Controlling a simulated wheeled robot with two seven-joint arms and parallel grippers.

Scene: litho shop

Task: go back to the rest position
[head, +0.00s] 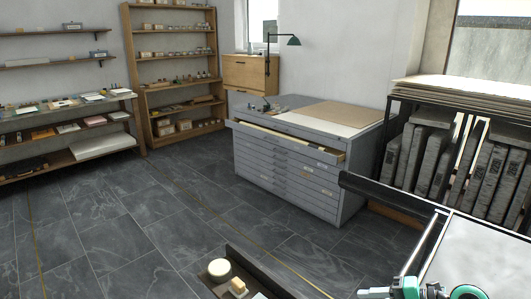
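A teal and pale grey part, which looks like my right arm with a finger-like end, my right gripper (375,292), shows at the bottom edge right of the middle. It is cut off by the frame, so I cannot tell whether it is open or shut, or whether it holds anything. A teal ring beside it, farther right, is also cut off. My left gripper is not in view. The task names no other object.
A dark-edged tray or bench (262,272) with a round cream thing (219,270) is at the bottom. A pale-topped table with a dark roller (390,194) stands right. Beyond are a grey plan chest (285,180), top drawer ajar, and a slab rack (395,112). Floor (110,235) is clear left.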

